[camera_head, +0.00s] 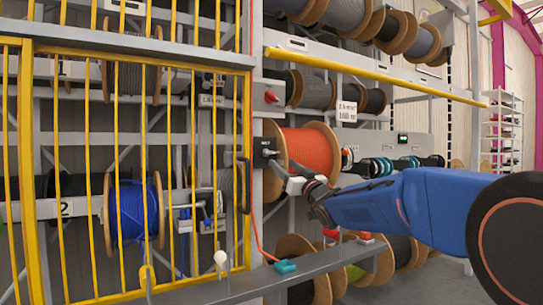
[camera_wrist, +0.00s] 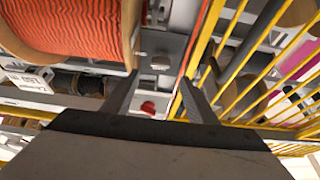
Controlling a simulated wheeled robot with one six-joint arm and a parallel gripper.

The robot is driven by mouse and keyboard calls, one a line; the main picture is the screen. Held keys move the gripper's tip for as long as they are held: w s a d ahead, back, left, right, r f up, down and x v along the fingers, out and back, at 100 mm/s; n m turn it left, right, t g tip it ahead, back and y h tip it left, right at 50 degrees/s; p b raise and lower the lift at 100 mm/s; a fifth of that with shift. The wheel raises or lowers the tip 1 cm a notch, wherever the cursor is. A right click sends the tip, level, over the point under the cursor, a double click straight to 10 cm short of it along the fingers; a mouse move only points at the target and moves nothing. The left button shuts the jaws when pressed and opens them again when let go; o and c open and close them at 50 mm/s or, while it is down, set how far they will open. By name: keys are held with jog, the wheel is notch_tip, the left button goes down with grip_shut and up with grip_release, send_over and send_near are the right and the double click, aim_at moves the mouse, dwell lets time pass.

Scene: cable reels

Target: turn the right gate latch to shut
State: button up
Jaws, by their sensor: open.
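The gate (camera_head: 130,170) of yellow bars stands closed-looking at the left, with a black handle (camera_head: 243,185) on its right edge. Beside it, a dark latch block (camera_head: 265,150) sits on the grey post, right of the gate; I take it as the right gate latch. Its turn position is too small to tell. My gripper (camera_head: 278,170) is just below and right of it, partly overlapping it. In the wrist view my gripper (camera_wrist: 160,80) is open and empty. The latch (camera_wrist: 158,62) shows just beyond and between the fingertips; contact is unclear.
A red knob (camera_head: 271,97) is on the post above the latch. An orange cable reel (camera_head: 306,150) hangs close on the right. A blue reel (camera_head: 131,210) is behind the bars. A grey lower rail (camera_head: 310,264) carries a teal piece (camera_head: 285,266).

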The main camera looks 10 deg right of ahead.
aim_at(271, 153)
jog(key=x, duration=0.9)
jog(key=shift+w+a+r, duration=0.1)
jog(key=shift+w, duration=0.2)
jog(key=c, duration=1.1)
jog(key=shift+o, duration=0.2)
